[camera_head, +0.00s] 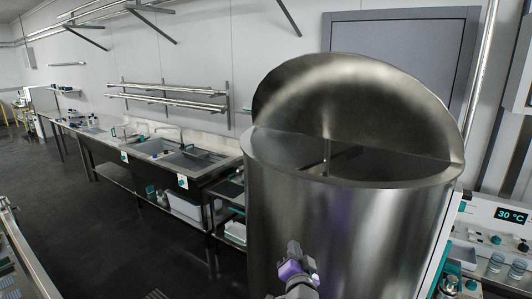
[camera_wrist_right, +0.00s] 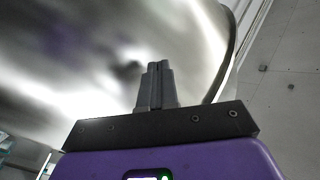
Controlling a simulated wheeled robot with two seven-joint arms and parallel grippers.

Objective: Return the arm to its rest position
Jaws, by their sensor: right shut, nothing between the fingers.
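My right gripper (camera_head: 294,248) shows low in the head view, just in front of the wall of a large steel vat (camera_head: 350,235). Its fingers (camera_wrist_right: 157,85) are together and empty in the right wrist view, pointing up past the curved, shiny steel surface (camera_wrist_right: 70,70). I cannot tell how small the gap to the steel is. My left gripper is in neither view.
A control panel (camera_head: 510,215) reading 30 °C stands right of the vat, with small glass jars (camera_head: 496,262) below it. A steel sink counter (camera_head: 155,150) runs along the left wall. The dark floor (camera_head: 100,235) between them is clear.

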